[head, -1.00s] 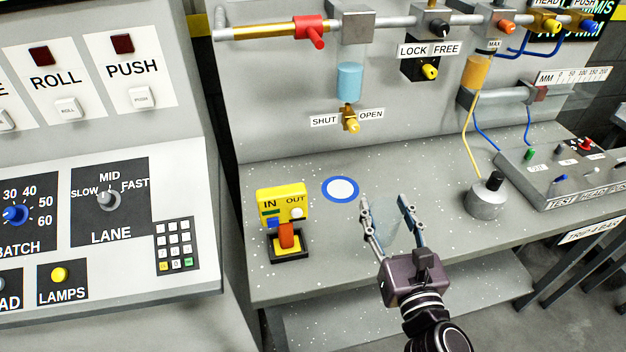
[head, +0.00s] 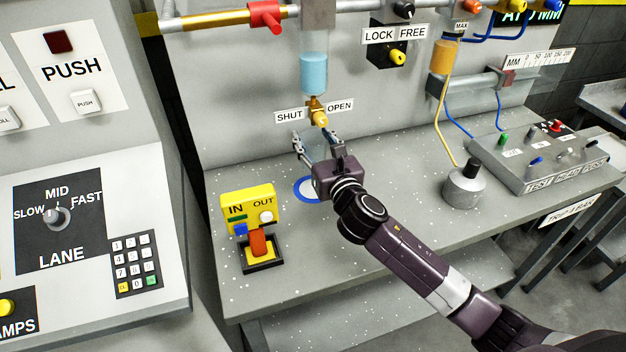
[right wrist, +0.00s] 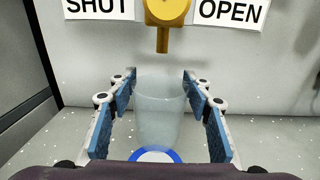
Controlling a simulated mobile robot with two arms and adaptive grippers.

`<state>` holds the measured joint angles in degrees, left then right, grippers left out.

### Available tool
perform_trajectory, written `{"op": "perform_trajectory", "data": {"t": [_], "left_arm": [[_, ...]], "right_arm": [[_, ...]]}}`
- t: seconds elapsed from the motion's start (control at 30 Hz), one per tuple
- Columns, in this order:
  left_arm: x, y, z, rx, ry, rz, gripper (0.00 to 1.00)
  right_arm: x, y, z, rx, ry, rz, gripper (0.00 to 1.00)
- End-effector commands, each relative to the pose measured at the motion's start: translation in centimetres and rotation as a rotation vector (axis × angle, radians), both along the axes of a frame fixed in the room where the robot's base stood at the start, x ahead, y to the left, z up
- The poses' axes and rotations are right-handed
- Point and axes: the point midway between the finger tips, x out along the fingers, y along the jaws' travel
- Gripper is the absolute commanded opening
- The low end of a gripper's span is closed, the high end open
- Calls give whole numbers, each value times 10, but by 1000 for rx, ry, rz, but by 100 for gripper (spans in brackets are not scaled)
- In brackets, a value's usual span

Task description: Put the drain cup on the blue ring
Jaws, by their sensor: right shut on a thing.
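The drain cup (right wrist: 160,110) is a clear, upright tumbler between the blue pads of my right gripper (right wrist: 160,112), which is shut on it. In the head view the right gripper (head: 318,145) is under the brass drain valve (head: 318,112), and the cup is mostly hidden by the hand. The blue ring (head: 303,190), with a white middle, lies on the bench, partly covered by the gripper. In the right wrist view the ring (right wrist: 158,156) shows at the cup's base; I cannot tell whether they touch. My left gripper is not in view.
The valve spout (right wrist: 163,40) hangs close above the cup.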

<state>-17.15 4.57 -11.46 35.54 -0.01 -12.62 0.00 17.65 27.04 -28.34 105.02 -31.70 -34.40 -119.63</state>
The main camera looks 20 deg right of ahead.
Motion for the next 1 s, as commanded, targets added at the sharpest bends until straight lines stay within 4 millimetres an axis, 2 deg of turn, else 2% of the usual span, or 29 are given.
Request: {"op": "perform_trajectory", "data": {"t": [0.03,0.1,0.33,0.5,0.97,1.0], "left_arm": [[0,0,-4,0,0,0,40],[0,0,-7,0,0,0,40],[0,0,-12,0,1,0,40],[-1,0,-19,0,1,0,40],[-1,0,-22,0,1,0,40],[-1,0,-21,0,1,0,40]], "right_arm": [[-1,0,-16,3,7,-1,16],[-1,0,-28,3,5,-1,16],[-1,0,-51,2,2,-1,16],[-1,0,-77,4,3,-2,16],[-1,0,-85,-1,1,1,16],[-1,0,-84,-1,1,0,49]]}}
